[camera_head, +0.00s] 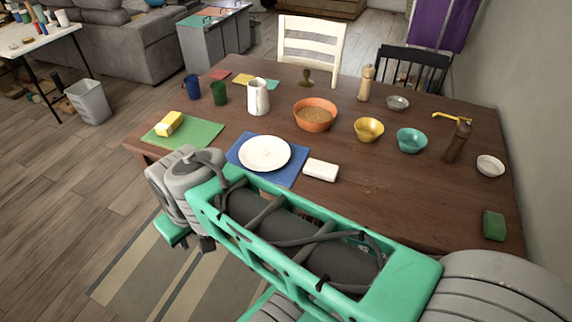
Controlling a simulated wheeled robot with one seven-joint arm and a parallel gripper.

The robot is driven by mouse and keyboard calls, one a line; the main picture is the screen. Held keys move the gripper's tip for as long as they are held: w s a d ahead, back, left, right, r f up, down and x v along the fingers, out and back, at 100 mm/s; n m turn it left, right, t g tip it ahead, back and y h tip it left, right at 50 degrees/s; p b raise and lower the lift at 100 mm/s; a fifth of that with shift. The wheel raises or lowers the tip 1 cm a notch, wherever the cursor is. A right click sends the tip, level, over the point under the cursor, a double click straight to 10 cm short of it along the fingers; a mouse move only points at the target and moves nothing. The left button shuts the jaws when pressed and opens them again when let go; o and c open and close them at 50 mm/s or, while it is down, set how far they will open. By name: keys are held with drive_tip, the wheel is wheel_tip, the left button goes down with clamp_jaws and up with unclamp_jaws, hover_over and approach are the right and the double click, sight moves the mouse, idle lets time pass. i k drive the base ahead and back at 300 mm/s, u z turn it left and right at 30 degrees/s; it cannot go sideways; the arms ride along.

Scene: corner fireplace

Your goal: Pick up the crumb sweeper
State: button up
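A small white block with rounded edges (321,169) lies flat on the brown wooden table (400,215), just right of the blue placemat. It may be the crumb sweeper, but its shape is too plain here to be sure. A scatter of small crumbs (370,187) lies to its right on the wood. A dark green block (494,225) lies at the table's near right corner; it looks like a sponge. My green and grey arm is folded across the front of the table, below the white block. My gripper cannot be made out.
A white plate (264,153) lies on the blue placemat (295,177). Butter (169,123) lies on the green placemat (203,136). Behind are a white jug (258,97), orange bowl (315,113), yellow bowl (369,130), teal bowl (411,141) and pepper mill (458,140). The right front is mostly clear.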

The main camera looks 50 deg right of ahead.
sight(324, 170)
drive_tip(key=u, duration=0.2)
drive_tip(key=i, duration=0.75)
drive_tip(key=z, duration=0.6)
drive_tip(key=i, duration=0.4)
drive_tip(key=z, duration=0.45)
